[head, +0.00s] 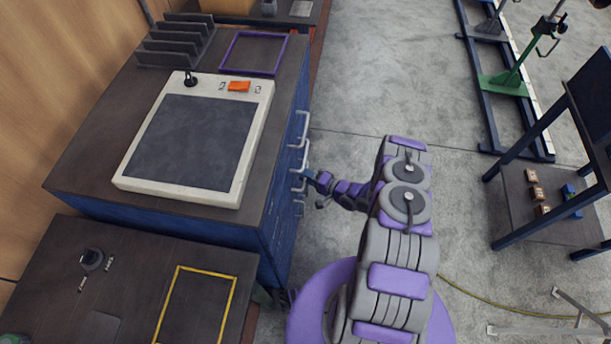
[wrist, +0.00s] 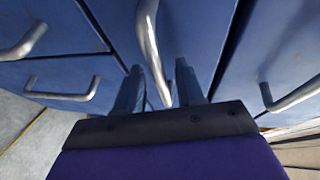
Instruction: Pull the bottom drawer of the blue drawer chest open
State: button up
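The blue drawer chest (head: 275,235) stands at the left of the head view, with a dark top and silver bar handles on its right-facing front. My gripper (head: 310,175) reaches that front from the right. In the wrist view, my gripper's two fingers (wrist: 160,88) are apart and point at the blue drawer fronts. One silver handle (wrist: 150,40) runs down between the fingers, with a gap visible on either side. Other handles show at left (wrist: 62,90) and right (wrist: 292,95). I cannot tell which drawer the middle handle belongs to. No drawer visibly stands out.
A pale-framed panel (head: 195,135), a purple frame (head: 254,53) and a grey rack (head: 176,42) sit on the chest. A dark bench (head: 135,280) adjoins it in front. Grey floor is clear behind my arm; a blue-framed shelf (head: 550,200) stands at right.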

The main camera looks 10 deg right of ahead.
grip_shut()
dwell(0.5)
jog(key=shift+s+d+f, duration=0.1)
jog(key=shift+s+d, duration=0.05)
